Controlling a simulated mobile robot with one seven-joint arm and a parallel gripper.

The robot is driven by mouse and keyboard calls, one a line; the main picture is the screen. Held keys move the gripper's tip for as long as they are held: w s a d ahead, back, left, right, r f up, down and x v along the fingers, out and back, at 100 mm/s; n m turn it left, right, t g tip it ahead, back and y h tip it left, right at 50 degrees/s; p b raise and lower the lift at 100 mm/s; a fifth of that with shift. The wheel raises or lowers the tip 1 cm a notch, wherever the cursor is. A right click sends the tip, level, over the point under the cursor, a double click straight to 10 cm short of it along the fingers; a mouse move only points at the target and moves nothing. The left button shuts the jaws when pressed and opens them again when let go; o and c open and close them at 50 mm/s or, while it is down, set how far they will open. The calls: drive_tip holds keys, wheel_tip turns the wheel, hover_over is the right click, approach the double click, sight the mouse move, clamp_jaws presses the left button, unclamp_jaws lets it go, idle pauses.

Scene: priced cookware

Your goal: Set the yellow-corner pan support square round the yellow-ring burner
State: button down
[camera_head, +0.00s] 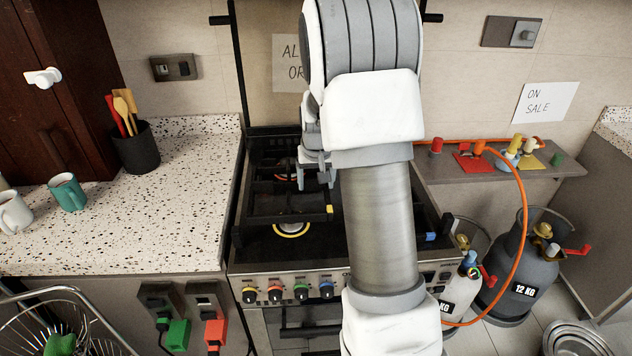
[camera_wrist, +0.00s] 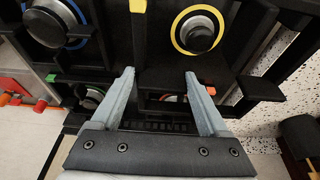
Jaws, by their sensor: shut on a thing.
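The black yellow-corner pan support (camera_head: 262,212) is held by my gripper (camera_head: 318,178) over the left side of the hob. Its yellow corner (camera_head: 329,209) is at the front right in the head view and at the top edge in the wrist view (camera_wrist: 138,5). The yellow-ring burner (camera_head: 291,229) shows just in front of the support's front bar in the head view. In the wrist view, the yellow-ring burner (camera_wrist: 197,30) shows between the support's bars. My gripper's fingers (camera_wrist: 160,74) are apart with dark metal between them; the exact grip is unclear. The support's height is hard to judge.
The blue-ring burner (camera_wrist: 55,22) and a green corner mark (camera_wrist: 52,77) lie left in the wrist view. An orange corner mark (camera_wrist: 211,91) is near one finger. A blue corner mark (camera_head: 430,237) is on the hob's right. The speckled counter (camera_head: 180,200) adjoins the hob.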

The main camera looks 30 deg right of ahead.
drive_tip(key=shift+f+b, duration=1.75)
drive_tip(key=shift+f, duration=0.6)
drive_tip(key=shift+f+b, duration=1.35)
drive_tip(key=shift+f, duration=0.25)
drive_tip(key=shift+f, duration=0.1)
drive_tip(key=shift+f+b, duration=0.25)
drive_tip(key=shift+b, duration=0.15)
drive_tip(key=shift+f, duration=0.2)
idle(0.9)
drive_tip(key=shift+r, duration=0.15)
drive_tip(key=shift+r+p, duration=1)
drive_tip(key=shift+r, duration=0.8)
